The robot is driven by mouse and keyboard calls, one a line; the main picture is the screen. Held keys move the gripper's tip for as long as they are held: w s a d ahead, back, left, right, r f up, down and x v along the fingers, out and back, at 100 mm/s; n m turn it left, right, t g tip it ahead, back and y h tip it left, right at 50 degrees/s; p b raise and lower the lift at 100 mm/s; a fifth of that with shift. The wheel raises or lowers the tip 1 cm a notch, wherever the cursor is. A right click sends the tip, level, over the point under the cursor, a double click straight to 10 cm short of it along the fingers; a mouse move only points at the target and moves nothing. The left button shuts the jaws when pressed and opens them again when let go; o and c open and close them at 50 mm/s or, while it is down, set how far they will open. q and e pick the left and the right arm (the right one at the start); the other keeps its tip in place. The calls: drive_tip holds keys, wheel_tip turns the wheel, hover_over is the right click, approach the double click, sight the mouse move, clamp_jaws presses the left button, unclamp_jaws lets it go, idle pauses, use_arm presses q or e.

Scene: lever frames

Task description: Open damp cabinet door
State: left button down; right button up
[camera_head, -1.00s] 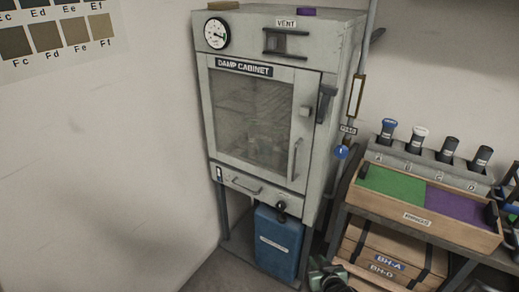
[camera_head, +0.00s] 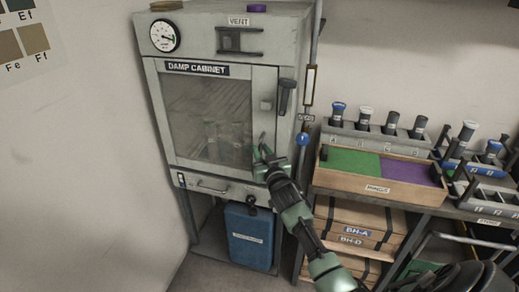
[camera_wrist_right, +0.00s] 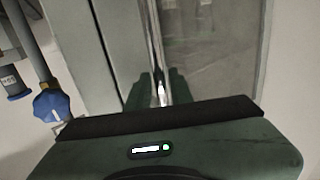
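The grey damp cabinet (camera_head: 158,110) stands at the upper left of the head view. Its windowed door (camera_head: 205,115) is closed. A dark latch lever (camera_head: 286,98) hangs down at the door's right edge. My right gripper (camera_head: 260,147) is at the lower right of the door, over the place of the upright pull handle, which it mostly hides. In the right wrist view, a shiny upright bar (camera_wrist_right: 155,45) runs down between the green fingers (camera_wrist_right: 160,96). I cannot tell whether they grip it. My left gripper is out of view.
A blue container (camera_head: 249,238) stands under the cabinet. A shelf holds a wooden tray (camera_head: 350,181) and several capped bottles, with wooden boxes (camera_head: 350,238) below.

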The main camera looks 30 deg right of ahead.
drive_tip(key=shift+w+d, duration=0.15)
drive_tip(key=shift+w, duration=0.25)
clamp_jaws()
idle(1.2)
